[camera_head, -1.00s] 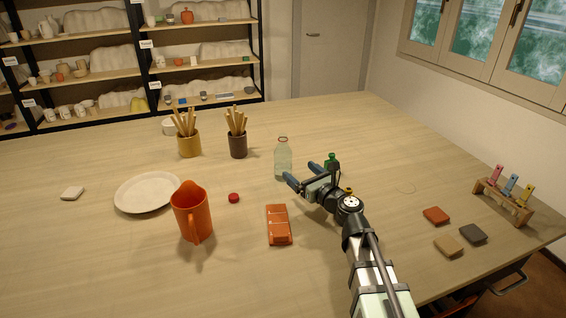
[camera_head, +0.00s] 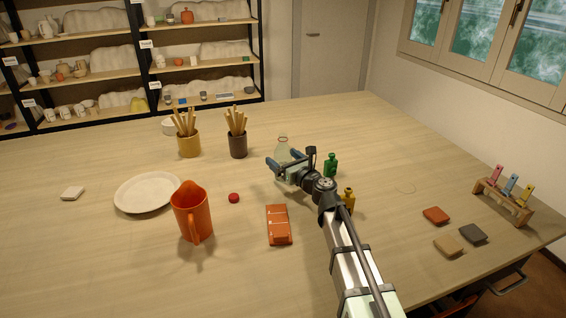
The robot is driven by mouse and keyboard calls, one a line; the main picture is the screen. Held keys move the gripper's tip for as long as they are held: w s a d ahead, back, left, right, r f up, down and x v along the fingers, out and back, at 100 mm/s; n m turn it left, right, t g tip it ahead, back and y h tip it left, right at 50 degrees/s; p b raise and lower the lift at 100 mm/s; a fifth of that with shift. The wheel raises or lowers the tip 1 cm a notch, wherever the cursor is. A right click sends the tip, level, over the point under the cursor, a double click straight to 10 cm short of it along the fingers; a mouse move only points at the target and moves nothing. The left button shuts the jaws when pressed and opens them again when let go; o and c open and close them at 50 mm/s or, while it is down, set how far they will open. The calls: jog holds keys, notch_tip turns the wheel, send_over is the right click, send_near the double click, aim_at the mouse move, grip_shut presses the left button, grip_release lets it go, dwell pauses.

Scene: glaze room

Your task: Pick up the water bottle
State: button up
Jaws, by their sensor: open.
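The water bottle (camera_head: 283,146) is clear, pale green glass and stands upright on the table. Only its neck and shoulder show above my gripper, which hides its lower body. My gripper (camera_head: 277,163) is open, with its blue fingertips in front of the bottle in the picture. One finger lies toward the left side of the bottle and the other toward its right. I cannot tell whether the bottle is between the fingers or whether they touch it.
A green bottle (camera_head: 330,166) and an amber bottle (camera_head: 347,199) stand close by my arm. A brown cup of sticks (camera_head: 238,146) is left of the bottle. The right rear table is clear.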

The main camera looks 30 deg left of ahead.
jog(key=shift+x, duration=1.2)
jog(key=c, duration=1.2)
jog(key=shift+r, duration=0.2)
